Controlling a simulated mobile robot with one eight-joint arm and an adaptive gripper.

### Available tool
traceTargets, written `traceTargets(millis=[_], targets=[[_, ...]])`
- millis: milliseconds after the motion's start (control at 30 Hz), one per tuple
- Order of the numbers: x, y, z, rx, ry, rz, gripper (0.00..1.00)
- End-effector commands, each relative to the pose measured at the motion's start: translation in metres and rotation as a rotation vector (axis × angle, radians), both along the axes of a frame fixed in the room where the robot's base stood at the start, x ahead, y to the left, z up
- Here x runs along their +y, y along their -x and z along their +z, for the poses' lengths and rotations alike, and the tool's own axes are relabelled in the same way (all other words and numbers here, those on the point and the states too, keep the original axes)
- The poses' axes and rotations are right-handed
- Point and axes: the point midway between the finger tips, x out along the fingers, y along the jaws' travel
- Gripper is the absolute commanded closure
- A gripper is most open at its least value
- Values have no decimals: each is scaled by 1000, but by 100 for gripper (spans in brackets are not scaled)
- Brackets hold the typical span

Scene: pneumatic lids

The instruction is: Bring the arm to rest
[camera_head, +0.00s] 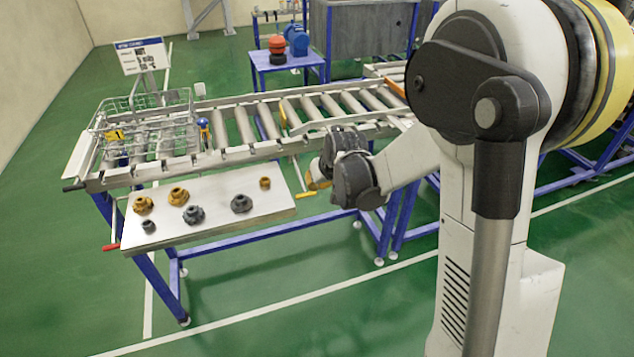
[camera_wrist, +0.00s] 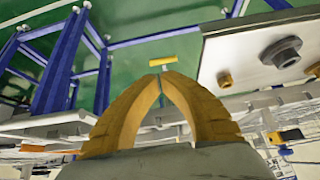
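My arm reaches in from the right of the head view, its end bent toward the roller conveyor. My gripper (camera_head: 316,182) hangs beside the conveyor, just right of the metal plate; its fingers are partly hidden there. In the wrist view its two yellow fingers (camera_wrist: 161,74) arch together and appear to meet at the tips, with nothing seen held between them. A yellow-ended handle (camera_wrist: 175,60) shows beyond the fingertips, and it also shows below the gripper in the head view (camera_head: 305,194); I cannot tell the gap.
The metal plate (camera_head: 235,218) carries several yellow and dark-grey fittings. A wire basket (camera_head: 150,118) stands on the left of the roller conveyor (camera_head: 242,127). A blue side table (camera_head: 285,60) with red and blue items stands behind. The green floor in front is clear.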

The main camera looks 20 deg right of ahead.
Motion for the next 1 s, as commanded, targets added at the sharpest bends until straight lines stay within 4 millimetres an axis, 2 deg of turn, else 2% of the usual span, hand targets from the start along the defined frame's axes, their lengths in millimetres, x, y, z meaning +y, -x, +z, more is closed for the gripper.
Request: traceTargets(millis=[333,467,567,700,800,1000], targets=[[0,1,1,0,0,0,100],[4,12,17,-1,1,0,100],[11,35,44,-4,4,0,100],[23,84,86,-9,9,1,100],[30,121,108,-13,14,0,100],[41,199,130,-21,21,0,100]])
